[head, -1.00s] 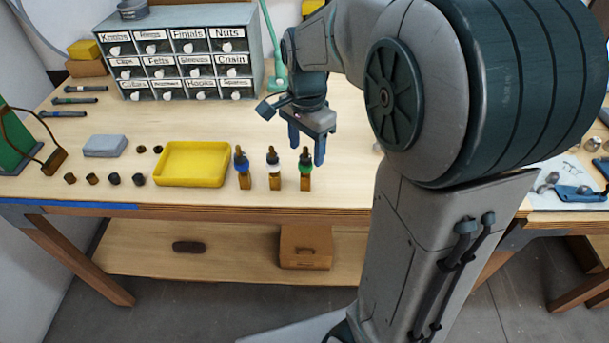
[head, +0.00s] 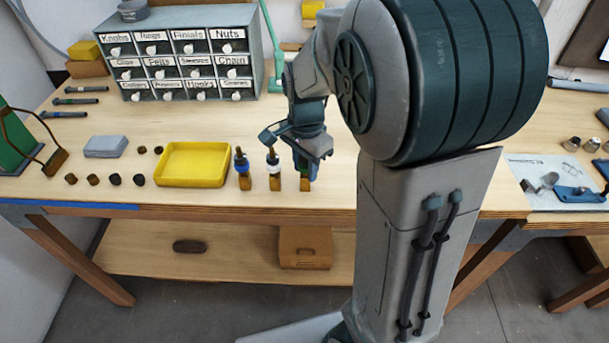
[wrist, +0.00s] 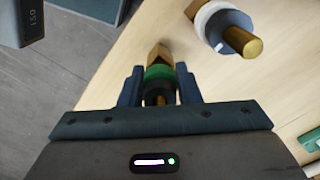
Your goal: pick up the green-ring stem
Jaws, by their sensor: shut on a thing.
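The green-ring stem (wrist: 158,73) is between the two fingers of my gripper (wrist: 160,88) in the wrist view, with its green ring and brass end showing. In the head view my gripper (head: 305,168) is lowered over this stem's place, and its fingers hide most of it. A wooden block (head: 305,185) shows just below the fingers. My gripper is shut on the green-ring stem. I cannot tell whether the stem is clear of its block.
The white-ring stem (head: 273,165) stands close to the left of my gripper, and the blue-ring stem (head: 241,162) stands beyond it. A yellow tray (head: 193,164) lies farther left. The drawer cabinet (head: 190,55) stands behind. The bench between is clear.

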